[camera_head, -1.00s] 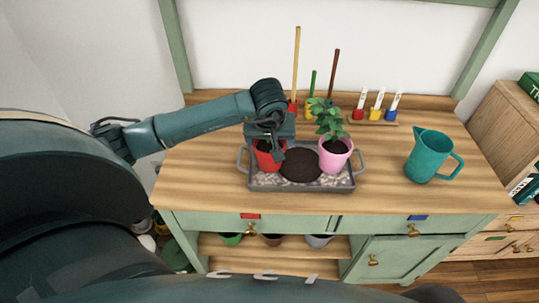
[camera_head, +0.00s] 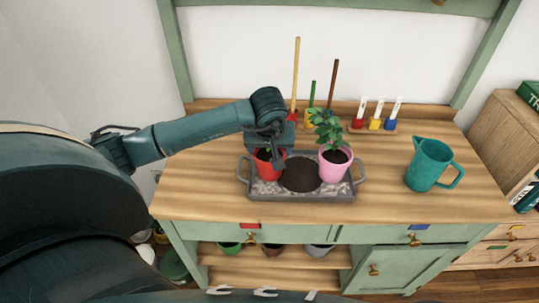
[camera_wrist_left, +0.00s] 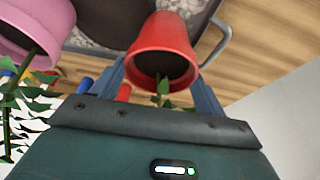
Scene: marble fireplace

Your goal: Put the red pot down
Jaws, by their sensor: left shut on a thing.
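The red pot (camera_head: 268,168) stands upright in the left part of the grey tray (camera_head: 303,196), with dark soil and a small green plant in it. My left gripper (camera_head: 272,150) is at the pot from above and shut on it. In the left wrist view the red pot (camera_wrist_left: 162,50) sits between the two fingers, over the tray's pebbles. I cannot tell whether its base presses on the tray floor. My right gripper does not show.
A pink pot (camera_head: 335,166) with a leafy plant stands in the tray's right part, beside a round patch of dark soil (camera_head: 301,174). A teal jug (camera_head: 427,166) stands to the right. Small coloured tools (camera_head: 375,120) and upright handles are behind. The table's left side is clear.

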